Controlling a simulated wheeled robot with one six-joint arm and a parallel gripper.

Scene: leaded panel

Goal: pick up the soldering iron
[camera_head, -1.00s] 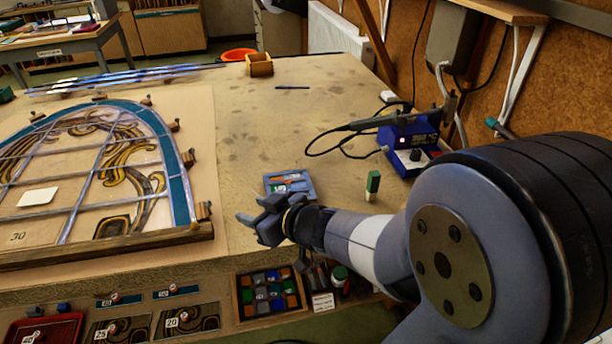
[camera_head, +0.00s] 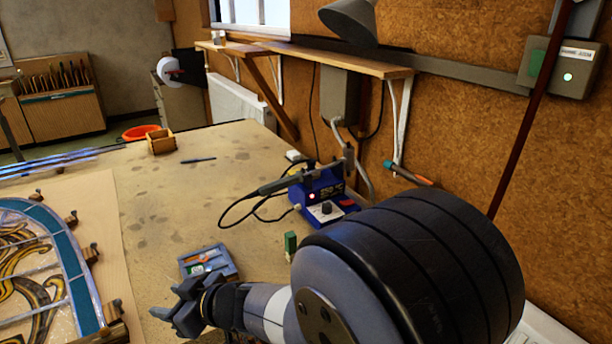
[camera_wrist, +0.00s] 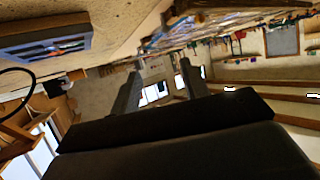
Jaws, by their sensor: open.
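The soldering iron (camera_head: 284,183) is a dark, slim tool with a black cable. It rests tilted at the blue soldering station (camera_head: 327,200) by the wall, on the right side of the bench. My gripper (camera_head: 172,304) is at the lower middle of the head view, in front of and to the left of the iron, well apart from it. In the wrist view the two fingers (camera_wrist: 157,92) are spread with nothing between them. The iron itself cannot be made out in the wrist view; a black cable loop shows at its left edge.
A grey tray of small coloured pieces (camera_head: 236,274) lies just beyond my gripper. A green block (camera_head: 291,240) stands between my arm and the station. The leaded panel (camera_head: 62,250) fills the left. A wooden box (camera_head: 161,141) sits at the back. The middle of the bench (camera_head: 180,205) is mostly clear.

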